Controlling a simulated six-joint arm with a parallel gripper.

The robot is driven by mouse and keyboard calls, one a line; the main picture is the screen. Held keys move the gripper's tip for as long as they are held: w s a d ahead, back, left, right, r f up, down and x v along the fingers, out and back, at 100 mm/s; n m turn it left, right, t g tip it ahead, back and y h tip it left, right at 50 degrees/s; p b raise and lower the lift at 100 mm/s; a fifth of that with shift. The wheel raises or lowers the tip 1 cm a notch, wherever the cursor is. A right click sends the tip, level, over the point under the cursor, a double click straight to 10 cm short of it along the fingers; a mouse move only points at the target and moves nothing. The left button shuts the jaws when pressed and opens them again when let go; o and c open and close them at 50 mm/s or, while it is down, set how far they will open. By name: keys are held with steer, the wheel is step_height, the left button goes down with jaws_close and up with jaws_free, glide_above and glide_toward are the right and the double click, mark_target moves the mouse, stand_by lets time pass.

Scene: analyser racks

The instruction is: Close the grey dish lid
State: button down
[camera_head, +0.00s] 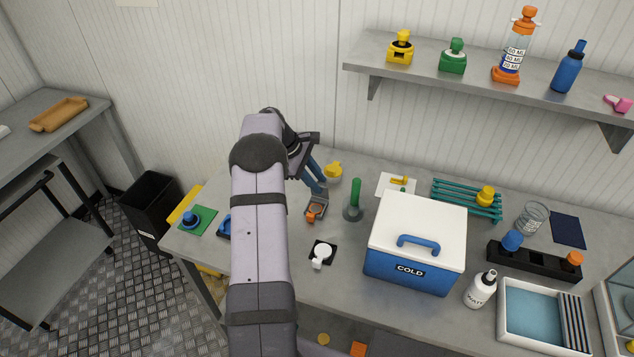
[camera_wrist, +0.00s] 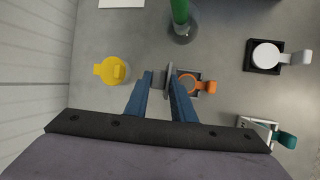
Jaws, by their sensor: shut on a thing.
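The small grey dish (camera_head: 316,212) sits on the bench with an orange ring and tab (camera_wrist: 190,85) in it. Its grey lid (camera_wrist: 169,73) stands raised, seen nearly edge-on in the wrist view, at the dish's left side. My gripper (camera_wrist: 165,82) has its blue fingers closed on this lid. In the head view my gripper (camera_head: 319,189) reaches down to the dish from behind, and the fingers partly cover the lid there.
A green cylinder on a round base (camera_head: 354,203) stands just right of the dish. A yellow-capped item (camera_head: 333,171) is behind it. A white round item on a black pad (camera_head: 321,254) lies in front. The blue-and-white cold box (camera_head: 415,240) is farther right.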

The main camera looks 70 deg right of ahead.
steer(key=shift+w+a+f+m+h+b, duration=0.15)
steer(key=shift+a+h+b, duration=0.4)
steer(key=shift+b, duration=1.5)
steer(key=shift+s+a+f+m+h+b, duration=0.15)
steer(key=shift+h+b, duration=0.65)
steer(key=shift+b, duration=1.25)
steer(key=shift+w+a+f+m+h+b, duration=0.1)
steer(key=shift+a+f+h+b, duration=0.3)
steer(key=shift+b, duration=1.65)
steer(key=b, duration=0.2)
steer(key=h+b, duration=0.1)
steer(key=b, duration=0.1)
steer(key=shift+a+r+h, duration=0.2)
steer(key=shift+a+h, duration=0.05)
steer(key=shift+a, duration=0.15)
steer(key=shift+b, duration=0.4)
steer(key=shift+a+r+b, duration=0.1)
steer(key=shift+b, duration=0.2)
steer(key=shift+r+h, duration=0.15)
steer(key=shift+h, duration=0.15)
steer(key=c, duration=1.7)
jaws_free()
steer(key=shift+c, duration=0.2)
steer(key=shift+o, duration=0.8)
steer(key=shift+a, duration=0.1)
